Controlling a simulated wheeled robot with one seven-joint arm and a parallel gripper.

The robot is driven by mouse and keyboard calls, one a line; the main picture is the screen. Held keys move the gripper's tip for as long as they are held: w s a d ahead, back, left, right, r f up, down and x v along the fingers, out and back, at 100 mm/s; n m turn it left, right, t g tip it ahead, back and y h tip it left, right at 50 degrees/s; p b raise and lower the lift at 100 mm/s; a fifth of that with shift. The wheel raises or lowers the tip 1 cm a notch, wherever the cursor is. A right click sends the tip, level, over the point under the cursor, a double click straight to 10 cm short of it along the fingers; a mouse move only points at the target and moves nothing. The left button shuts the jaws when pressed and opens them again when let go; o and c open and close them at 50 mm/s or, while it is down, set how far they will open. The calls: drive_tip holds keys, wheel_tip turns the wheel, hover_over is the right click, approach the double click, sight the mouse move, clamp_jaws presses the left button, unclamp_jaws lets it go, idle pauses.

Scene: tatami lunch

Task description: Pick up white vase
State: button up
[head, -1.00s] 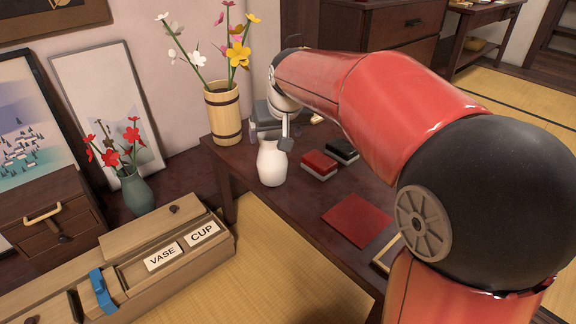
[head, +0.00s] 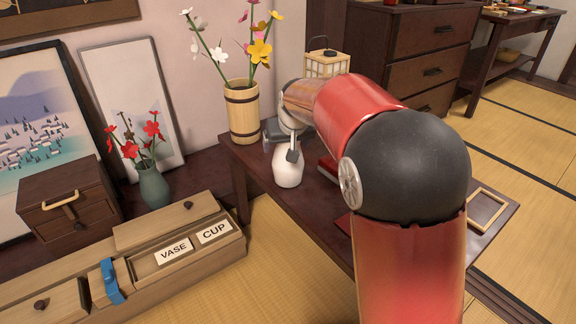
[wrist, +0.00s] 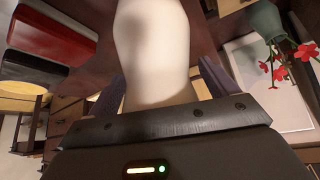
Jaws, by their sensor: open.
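The white vase (head: 288,168) stands upright on the dark low table (head: 262,178), in front of the bamboo flower holder. My gripper (head: 292,150) is at the vase's upper part in the head view, partly hidden by my own wrist. In the wrist view the vase (wrist: 158,50) fills the middle, and its narrower end lies between the two fingers of my open gripper (wrist: 158,92), with one finger on each side. I cannot tell whether either finger touches it. The vase's mouth is hidden by the gripper body.
A bamboo holder with tall flowers (head: 243,112) stands close behind the vase. Red boxes (head: 327,170) lie to its right, partly behind my arm. A wooden box with VASE and CUP labels (head: 180,252) is at front left. A green vase with red flowers (head: 153,187) stands behind it.

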drive_tip(key=shift+c, duration=0.2)
drive_tip(key=c, duration=1.7)
drive_tip(key=shift+r, duration=0.1)
drive_tip(key=shift+r, duration=0.15)
